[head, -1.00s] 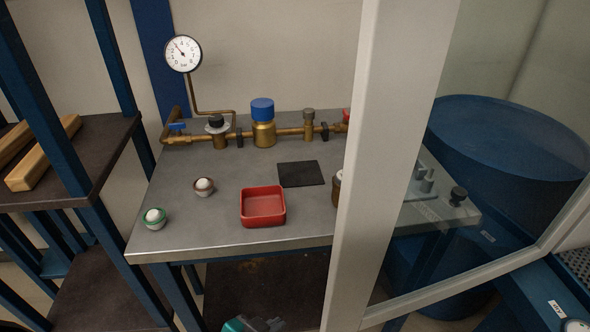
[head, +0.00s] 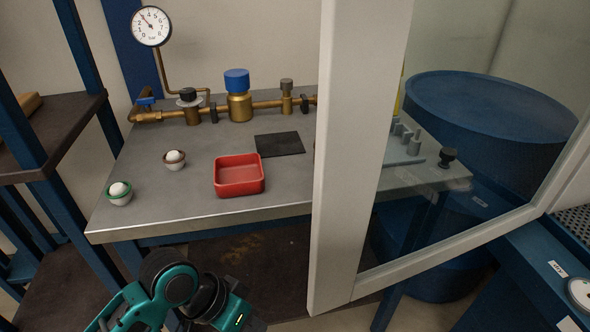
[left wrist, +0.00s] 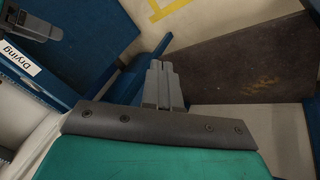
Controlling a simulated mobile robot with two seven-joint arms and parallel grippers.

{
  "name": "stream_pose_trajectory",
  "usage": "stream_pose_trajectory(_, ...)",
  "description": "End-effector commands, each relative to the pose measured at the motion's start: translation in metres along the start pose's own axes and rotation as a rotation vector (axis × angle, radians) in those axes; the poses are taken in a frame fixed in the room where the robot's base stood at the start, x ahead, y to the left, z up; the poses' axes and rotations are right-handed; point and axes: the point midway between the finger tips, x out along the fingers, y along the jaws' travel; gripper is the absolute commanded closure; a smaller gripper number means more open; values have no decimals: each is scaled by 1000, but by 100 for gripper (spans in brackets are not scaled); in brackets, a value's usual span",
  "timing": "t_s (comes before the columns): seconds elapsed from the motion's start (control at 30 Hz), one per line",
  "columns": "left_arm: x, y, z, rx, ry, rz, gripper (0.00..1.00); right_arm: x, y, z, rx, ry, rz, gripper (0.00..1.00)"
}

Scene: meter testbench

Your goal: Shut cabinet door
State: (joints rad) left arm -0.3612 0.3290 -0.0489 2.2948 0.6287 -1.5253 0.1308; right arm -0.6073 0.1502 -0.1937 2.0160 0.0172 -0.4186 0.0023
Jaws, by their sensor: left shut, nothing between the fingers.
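The cabinet door (head: 340,170) is a pale frame around a clear glass pane. It stands open across the middle and right of the head view, with its near vertical edge in front of the bench. My left arm, teal and black, comes in at the bottom left of the head view, left of the door's lower corner and apart from it. My left gripper (left wrist: 160,72) shows in the left wrist view with its grey fingers together and empty. Its fingertips cannot be made out in the head view.
A metal bench (head: 210,210) carries a red tray (head: 239,188), two small cups with white balls, a black mat (head: 279,144) and brass piping with a gauge (head: 150,26). A blue drum (head: 490,150) stands behind the glass. A dark shelf (head: 55,130) is at left.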

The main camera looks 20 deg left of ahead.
Motion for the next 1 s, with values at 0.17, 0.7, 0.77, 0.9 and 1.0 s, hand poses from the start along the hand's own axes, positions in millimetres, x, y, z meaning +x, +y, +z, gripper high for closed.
stream_pose_trajectory(0.17, -19, -2, -41, -83, 0, 218, 100, 0, 0, 0, 0, 2, 1, 15)
stream_pose_trajectory(0.7, -219, -3, -179, -389, 46, 920, 100, 1, 0, 0, 2, 1, 2, 15)
stream_pose_trajectory(0.77, -245, -4, -188, -406, 51, 985, 100, 1, 0, 0, 3, 1, 2, 15)
stream_pose_trajectory(0.9, -287, -3, -201, -427, 58, 1093, 100, 1, 0, 0, 5, 1, 2, 15)
stream_pose_trajectory(1.0, -300, -2, -204, -433, 59, 1126, 100, 1, 0, 0, 5, 2, 3, 15)
